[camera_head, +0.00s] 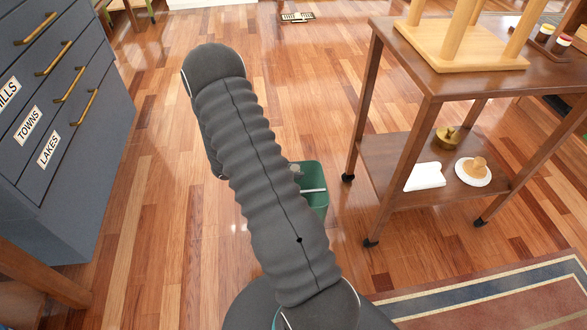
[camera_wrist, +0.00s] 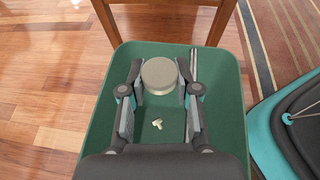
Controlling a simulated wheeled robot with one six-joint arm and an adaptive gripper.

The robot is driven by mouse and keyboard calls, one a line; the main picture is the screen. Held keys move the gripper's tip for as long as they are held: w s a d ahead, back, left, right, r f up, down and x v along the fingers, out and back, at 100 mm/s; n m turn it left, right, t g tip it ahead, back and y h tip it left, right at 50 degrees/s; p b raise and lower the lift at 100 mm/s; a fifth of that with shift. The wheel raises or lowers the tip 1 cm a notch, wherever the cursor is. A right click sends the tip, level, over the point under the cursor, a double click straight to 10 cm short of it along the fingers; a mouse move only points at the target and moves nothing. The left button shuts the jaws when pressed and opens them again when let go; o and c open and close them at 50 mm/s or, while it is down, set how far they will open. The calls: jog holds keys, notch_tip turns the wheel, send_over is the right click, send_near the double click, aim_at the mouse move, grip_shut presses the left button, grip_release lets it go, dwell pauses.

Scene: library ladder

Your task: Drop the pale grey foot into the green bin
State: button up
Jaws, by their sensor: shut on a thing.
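In the wrist view the pale grey foot (camera_wrist: 159,74), a short round disc, sits between the two fingertips of my gripper (camera_wrist: 160,82). The gripper is shut on it. The green bin (camera_wrist: 232,110) is behind and below, and the foot appears over its inside. A small pale piece (camera_wrist: 157,124) lies on the bin floor, and a thin metal rod (camera_wrist: 193,62) shows at the bin's right part. In the head view the bin (camera_head: 316,178) is partly hidden by my arm, and my gripper cannot be made out there.
A wooden trolley (camera_head: 433,85) stands right of the bin, with a plate (camera_head: 485,180), a white cloth (camera_head: 424,177) and a brass pot (camera_head: 447,138) on its lower shelf. A drawer cabinet (camera_head: 62,190) is at left. A striped rug (camera_head: 500,300) lies at lower right.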

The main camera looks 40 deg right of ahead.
jog(key=o, duration=0.8)
jog(key=v, duration=1.2)
